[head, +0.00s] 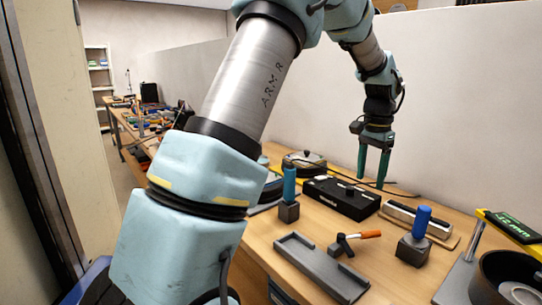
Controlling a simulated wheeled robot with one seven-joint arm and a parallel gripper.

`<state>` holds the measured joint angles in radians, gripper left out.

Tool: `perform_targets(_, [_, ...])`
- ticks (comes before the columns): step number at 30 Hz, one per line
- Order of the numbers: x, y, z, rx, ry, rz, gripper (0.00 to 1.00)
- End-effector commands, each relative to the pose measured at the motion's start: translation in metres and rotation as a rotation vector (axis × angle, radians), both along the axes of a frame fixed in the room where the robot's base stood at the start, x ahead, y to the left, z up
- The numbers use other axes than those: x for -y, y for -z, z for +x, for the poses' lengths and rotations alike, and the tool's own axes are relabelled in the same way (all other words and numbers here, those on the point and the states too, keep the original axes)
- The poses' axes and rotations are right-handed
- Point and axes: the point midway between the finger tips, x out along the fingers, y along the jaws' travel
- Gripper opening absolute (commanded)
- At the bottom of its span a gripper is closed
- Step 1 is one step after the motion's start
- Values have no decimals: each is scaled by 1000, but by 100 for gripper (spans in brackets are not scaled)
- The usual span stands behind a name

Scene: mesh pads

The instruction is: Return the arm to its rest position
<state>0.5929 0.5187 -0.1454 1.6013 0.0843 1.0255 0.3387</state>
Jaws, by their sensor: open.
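My arm (230,125) rises from the lower left and bends over at the top of the head view. My gripper (373,178) hangs at the right end of the arm, pointing down over the back part of the workbench. Its two green fingers are apart and nothing shows between them. The fingertips appear above the bench top near a black box, though the exact height is hard to tell.
On the wooden bench (274,252) stand a black box (341,197), a grey channel (320,268), an orange-handled tool (352,240), and blue-handled (414,239) and teal-handled (289,190) blocks. A dark round container (505,283) is at lower right. A pale wall (470,110) stands behind.

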Motion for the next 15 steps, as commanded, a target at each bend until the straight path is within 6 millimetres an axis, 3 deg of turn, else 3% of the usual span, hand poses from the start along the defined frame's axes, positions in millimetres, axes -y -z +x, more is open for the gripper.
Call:
perform_targets(8, [-46,4,3,14,-115,-7,69])
perform_targets(15, [-110,12,-2,33,-282,-20,69])
